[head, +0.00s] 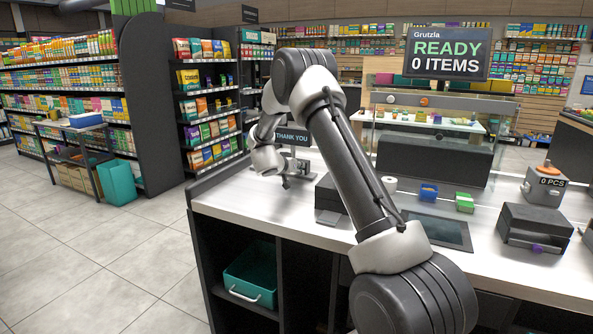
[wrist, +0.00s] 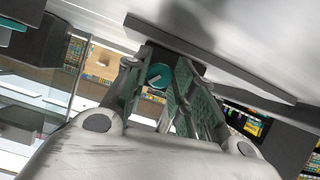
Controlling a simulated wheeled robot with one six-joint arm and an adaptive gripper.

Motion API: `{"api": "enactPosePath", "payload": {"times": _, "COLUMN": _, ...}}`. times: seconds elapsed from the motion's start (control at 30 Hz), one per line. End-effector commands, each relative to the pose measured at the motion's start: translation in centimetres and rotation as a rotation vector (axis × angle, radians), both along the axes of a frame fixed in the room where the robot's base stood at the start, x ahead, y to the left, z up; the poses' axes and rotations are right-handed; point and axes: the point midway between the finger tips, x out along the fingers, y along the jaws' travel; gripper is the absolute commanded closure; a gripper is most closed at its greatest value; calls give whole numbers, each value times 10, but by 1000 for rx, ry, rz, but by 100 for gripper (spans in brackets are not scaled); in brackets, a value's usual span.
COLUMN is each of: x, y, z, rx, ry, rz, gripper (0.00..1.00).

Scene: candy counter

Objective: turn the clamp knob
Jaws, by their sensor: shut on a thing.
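The clamp knob (wrist: 158,74) is a round teal disc with a pale line across its face, in the upper middle of the wrist view. My gripper (wrist: 164,80) has one finger on each side of it and is shut on it. A dark clamp body (wrist: 172,57) shows just behind the fingertips, beneath a pale panel. In the head view, the end of my arm is at the counter's far left end, beside the THANK YOU sign (head: 291,137). The knob cannot be made out there.
The white counter (head: 240,201) carries a dark flat screen (head: 440,231), a blue box (head: 428,193), a green box (head: 464,202) and a grey counter device (head: 545,186). A teal bin (head: 250,277) sits on a shelf below.

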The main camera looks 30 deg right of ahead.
Motion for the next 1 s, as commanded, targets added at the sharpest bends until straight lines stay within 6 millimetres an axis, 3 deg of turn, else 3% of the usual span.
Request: {"api": "enactPosePath", "payload": {"times": 1.0, "x": 6, "y": 5, "z": -4, "rx": -595, "ry": 761, "rz": 3, "gripper": 98}}
